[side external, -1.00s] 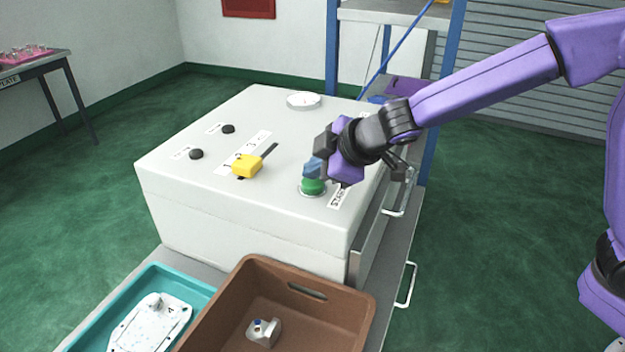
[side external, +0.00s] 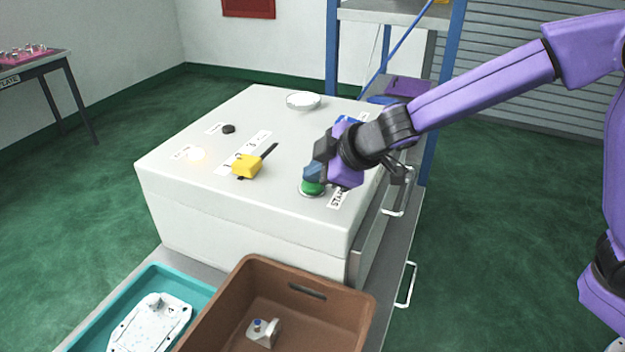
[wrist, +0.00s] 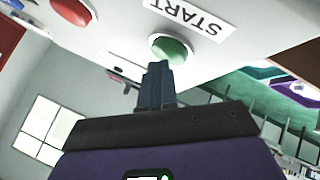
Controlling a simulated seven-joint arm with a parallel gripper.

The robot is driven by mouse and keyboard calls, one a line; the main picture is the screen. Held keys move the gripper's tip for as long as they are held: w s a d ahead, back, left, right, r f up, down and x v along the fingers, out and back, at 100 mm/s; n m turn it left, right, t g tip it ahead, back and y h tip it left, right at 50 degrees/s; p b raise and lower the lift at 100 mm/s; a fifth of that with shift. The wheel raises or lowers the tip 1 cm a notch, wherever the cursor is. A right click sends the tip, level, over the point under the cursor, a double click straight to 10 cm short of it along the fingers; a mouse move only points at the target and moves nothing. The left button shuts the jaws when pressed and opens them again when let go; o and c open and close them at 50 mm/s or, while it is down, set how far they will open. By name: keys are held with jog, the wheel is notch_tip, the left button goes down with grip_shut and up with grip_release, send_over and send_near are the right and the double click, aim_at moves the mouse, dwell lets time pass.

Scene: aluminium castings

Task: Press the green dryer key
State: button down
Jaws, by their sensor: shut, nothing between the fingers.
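The green dryer key (side external: 312,188) is a round button in a pale ring on top of the white dryer box (side external: 200,225), beside a START label (side external: 339,197). In the wrist view the green key (wrist: 171,50) lies right past my fingertips. My gripper (side external: 314,172) is shut and empty, its blue-grey fingers pointing down at the key. In the wrist view the shut gripper (wrist: 158,68) overlaps the key's near edge; whether the tips touch it I cannot tell. A lamp (side external: 195,153) at the box's left glows warm white.
A yellow-handled lever (side external: 246,166), a dark lamp (side external: 228,128) and a round white dial (side external: 303,101) are on the box top. A red button (wrist: 75,10) shows in the wrist view. A brown crate (side external: 245,300) and a teal tray (side external: 203,290) with castings stand in front.

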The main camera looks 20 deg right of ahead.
aim_at(316, 186)
jog(key=shift+r, duration=0.9)
jog(key=shift+r, duration=0.1)
jog(key=shift+r, duration=2.4)
jog(key=s+d+f+g+h, duration=0.1)
jog(key=s+d+f+g, duration=0.1)
jog(key=s+d, duration=0.7)
jog(key=s+d+f+m+g+h, duration=0.1)
jog(key=s+d+f+g, duration=0.2)
jog(key=s+d, duration=0.6)
jog(key=s+d+f+g+h, duration=0.1)
jog(key=s+d+f+g, duration=0.2)
jog(key=s+d, duration=0.6)
jog(key=s+f, duration=0.2)
jog(key=s, duration=0.4)
jog(key=shift+s+d+f+m+h, duration=0.15)
jog(key=shift+s+d+m+h, duration=0.2)
jog(key=shift+m+h, duration=0.05)
